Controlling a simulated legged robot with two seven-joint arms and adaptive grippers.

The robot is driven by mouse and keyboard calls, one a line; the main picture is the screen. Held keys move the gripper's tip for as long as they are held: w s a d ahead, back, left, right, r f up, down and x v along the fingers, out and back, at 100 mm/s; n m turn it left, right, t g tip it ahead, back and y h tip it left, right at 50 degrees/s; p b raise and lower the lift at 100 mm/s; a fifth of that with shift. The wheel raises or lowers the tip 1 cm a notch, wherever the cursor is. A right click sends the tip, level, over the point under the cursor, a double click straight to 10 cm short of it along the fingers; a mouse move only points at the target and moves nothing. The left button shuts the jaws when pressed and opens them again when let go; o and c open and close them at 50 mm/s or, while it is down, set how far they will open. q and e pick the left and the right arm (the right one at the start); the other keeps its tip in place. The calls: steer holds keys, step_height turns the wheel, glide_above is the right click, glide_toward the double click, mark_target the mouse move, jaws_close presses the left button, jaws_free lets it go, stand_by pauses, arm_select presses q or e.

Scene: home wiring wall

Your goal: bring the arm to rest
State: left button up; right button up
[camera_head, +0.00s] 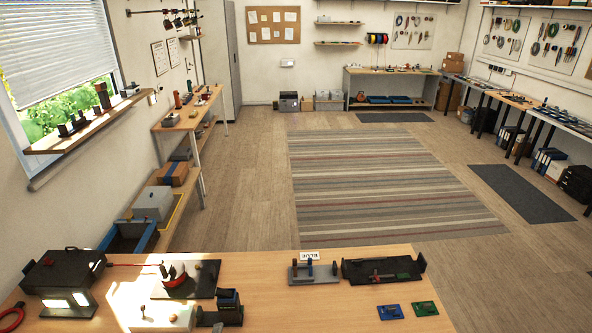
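Neither of my arms nor my grippers shows in the head view. A wooden bench top (270,282) fills the lower part of the view. On it, a black box-like device (62,270) with two bright lit faces stands at the left. A red cable runs from it towards a red and white round piece (174,273) on a dark plate (205,279). A grey fixture (314,274) with small upright posts stands in the middle. A black tray (354,272) lies to its right, with small red and green parts in it.
A blue board (390,312) and a green board (424,309) lie at the bench's right. A dark blue holder (230,308) and a white block (161,317) stand near the front. Beyond the bench, the floor with its striped rug (385,185) is clear. Side benches line the walls.

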arm_select(q)
steer(key=s+a+f+n+g, duration=0.2)
steer(key=s+f+n+g, duration=1)
steer(key=s+f, duration=1)
steer(key=s+f+m+g, duration=0.1)
steer(key=s+f+g, duration=0.2)
steer(key=f, duration=2)
steer(key=s+a+f, duration=0.3)
steer(key=s+f, duration=1.4)
steer(key=s, duration=0.1)
steer(key=shift+s+g, duration=0.2)
steer(key=shift+g, duration=0.2)
arm_select(e)
steer(key=shift+d, duration=0.2)
arm_select(q)
steer(key=shift+a, duration=0.1)
arm_select(e)
steer(key=shift+a, duration=0.15)
